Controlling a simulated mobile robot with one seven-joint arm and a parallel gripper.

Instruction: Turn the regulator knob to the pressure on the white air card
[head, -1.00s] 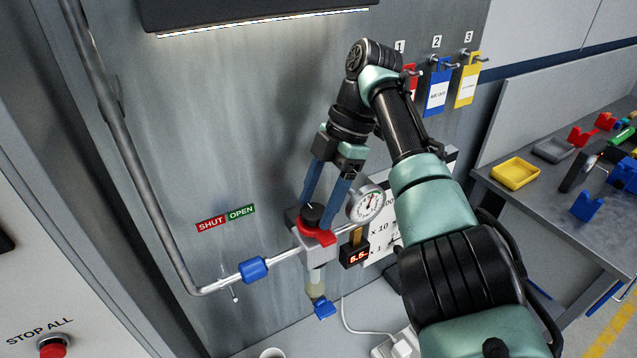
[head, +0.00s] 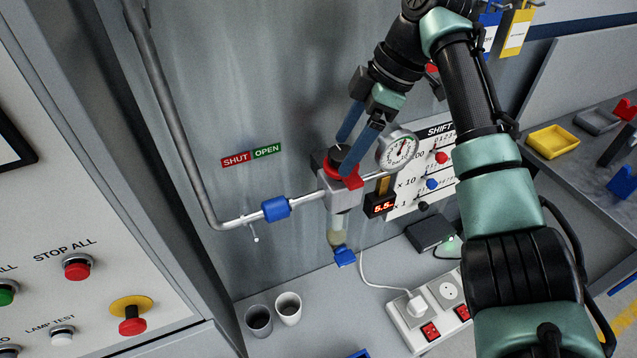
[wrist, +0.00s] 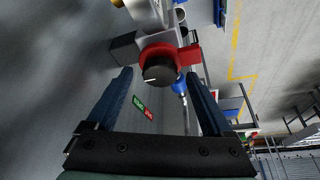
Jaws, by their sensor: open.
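The regulator has a round black knob (head: 341,155) with a white mark, above a red collar (head: 353,181) with a tab and a grey body. In the wrist view the knob (wrist: 160,69) lies between the blue fingers of my gripper (wrist: 160,76), with a gap on each side. In the head view my gripper (head: 350,153) comes down over the knob from above, open and holding nothing. The round gauge (head: 398,150) stands right of the knob. A small display (head: 381,206) reads about 5.5. I cannot make out a white air card for certain.
A white shift board (head: 410,192) is behind the gauge, partly hidden by my arm. A pipe with a blue fitting (head: 276,209) runs left from the regulator, below a SHUT/OPEN label (head: 251,155). Two cups (head: 288,308) and a socket strip (head: 425,318) sit below.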

